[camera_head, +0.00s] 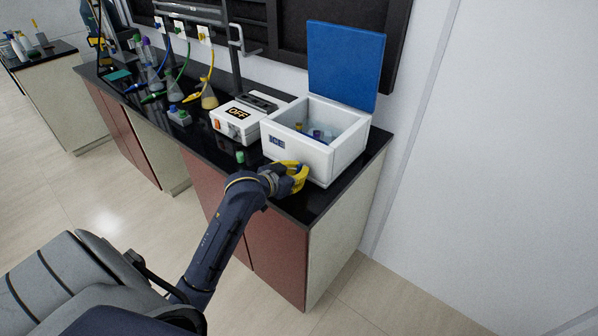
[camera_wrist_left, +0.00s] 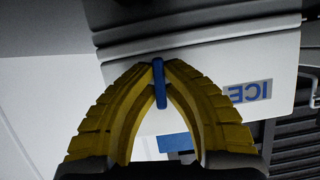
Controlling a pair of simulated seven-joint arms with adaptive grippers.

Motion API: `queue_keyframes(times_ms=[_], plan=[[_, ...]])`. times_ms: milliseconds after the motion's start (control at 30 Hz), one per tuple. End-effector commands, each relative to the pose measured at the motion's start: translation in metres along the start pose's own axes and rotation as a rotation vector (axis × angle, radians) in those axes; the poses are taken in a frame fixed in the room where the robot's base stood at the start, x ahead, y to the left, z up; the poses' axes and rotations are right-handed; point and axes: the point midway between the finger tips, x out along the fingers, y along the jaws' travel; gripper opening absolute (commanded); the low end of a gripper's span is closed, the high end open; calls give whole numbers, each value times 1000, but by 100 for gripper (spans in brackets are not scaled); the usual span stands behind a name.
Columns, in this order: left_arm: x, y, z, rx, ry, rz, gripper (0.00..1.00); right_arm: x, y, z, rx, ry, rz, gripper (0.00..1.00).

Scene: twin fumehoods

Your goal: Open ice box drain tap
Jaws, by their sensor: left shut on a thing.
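The white ice box (camera_head: 316,160) stands on the black bench top at the right end, its blue lid (camera_head: 345,65) raised and a few small items inside. My left gripper (camera_head: 299,176) is at the lower front wall of the box. In the left wrist view, the yellow fingers (camera_wrist_left: 160,75) come together on a narrow blue tap handle (camera_wrist_left: 160,84) in front of the white wall. The ICE label (camera_wrist_left: 248,91) appears upside down beside it. The tap's body is hidden by the fingers. My right gripper is not in view.
A white device reading OFF (camera_head: 236,113) stands left of the box. A small green-capped vial (camera_head: 240,156) is near the bench's front edge. Flasks (camera_head: 209,98) with coloured tubes stand farther left. The bench ends just right of the box.

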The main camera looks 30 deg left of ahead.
Motion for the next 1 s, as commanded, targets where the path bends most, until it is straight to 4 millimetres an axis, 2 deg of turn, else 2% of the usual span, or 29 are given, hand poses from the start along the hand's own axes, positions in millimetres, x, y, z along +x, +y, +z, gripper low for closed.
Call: queue_keyframes(times_ms=[200,233,400,433,767,867,1000], plan=[[0,0,1,1,-1,1,0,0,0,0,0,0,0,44],[0,0,1,1,-1,1,11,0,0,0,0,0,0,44],[0,0,0,1,-1,0,31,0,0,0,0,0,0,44],[0,0,0,1,-1,0,33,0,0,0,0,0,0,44],[-4,0,1,3,-1,-1,33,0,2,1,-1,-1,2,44],[-14,-1,0,5,-1,-2,33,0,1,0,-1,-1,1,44],[-37,0,1,5,-1,-1,33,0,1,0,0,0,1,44]])
